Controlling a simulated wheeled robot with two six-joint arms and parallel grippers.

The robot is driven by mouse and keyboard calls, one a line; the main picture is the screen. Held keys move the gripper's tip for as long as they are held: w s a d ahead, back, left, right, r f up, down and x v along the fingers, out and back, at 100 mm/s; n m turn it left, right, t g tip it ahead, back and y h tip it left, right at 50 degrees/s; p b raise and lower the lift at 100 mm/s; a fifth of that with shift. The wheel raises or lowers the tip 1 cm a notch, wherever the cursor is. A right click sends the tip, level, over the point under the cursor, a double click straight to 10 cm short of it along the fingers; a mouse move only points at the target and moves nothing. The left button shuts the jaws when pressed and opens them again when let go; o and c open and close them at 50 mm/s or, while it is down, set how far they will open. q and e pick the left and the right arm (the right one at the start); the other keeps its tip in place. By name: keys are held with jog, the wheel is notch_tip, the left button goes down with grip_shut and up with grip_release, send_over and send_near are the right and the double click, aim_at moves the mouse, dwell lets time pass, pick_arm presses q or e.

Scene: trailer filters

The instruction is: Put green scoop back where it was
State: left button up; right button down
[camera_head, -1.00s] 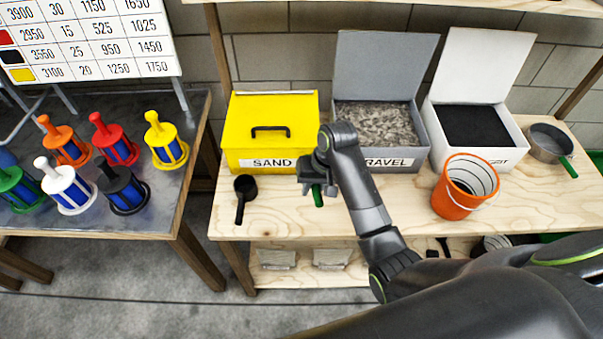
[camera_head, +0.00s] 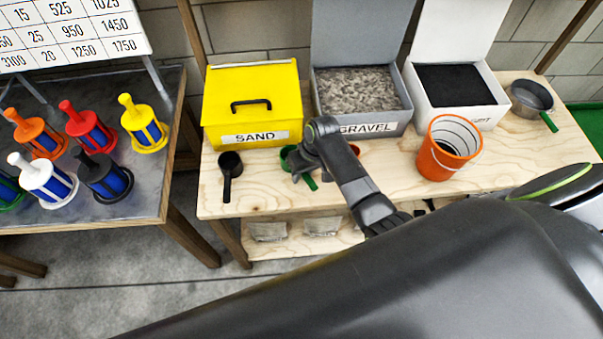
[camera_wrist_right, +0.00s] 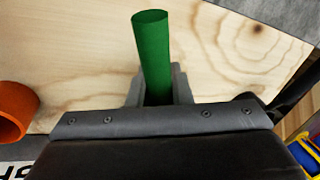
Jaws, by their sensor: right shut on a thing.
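The green scoop (camera_head: 287,156) is at the front of the wooden bench, below the yellow SAND box and right of the black scoop. My right gripper (camera_head: 303,170) is shut on its handle. The handle end (camera_head: 311,184) sticks out toward the bench's front edge. In the right wrist view the green handle (camera_wrist_right: 152,55) stands out between the jaws (camera_wrist_right: 158,88) over the pale wood. My gripper and wrist partly hide the scoop. I cannot tell whether it touches the bench. My left gripper is not in view.
A black scoop (camera_head: 229,168) lies left of the gripper. An orange item (camera_head: 355,149), mostly hidden, is right of my wrist. The SAND box (camera_head: 250,105) and GRAVEL box (camera_head: 390,125) stand behind. An orange bucket (camera_head: 438,160) and a green-handled pan (camera_head: 532,97) are further right.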

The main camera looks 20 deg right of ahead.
jog(key=shift+f, duration=0.15)
jog(key=c, duration=1.3)
grip_release()
jog(key=v, duration=1.2)
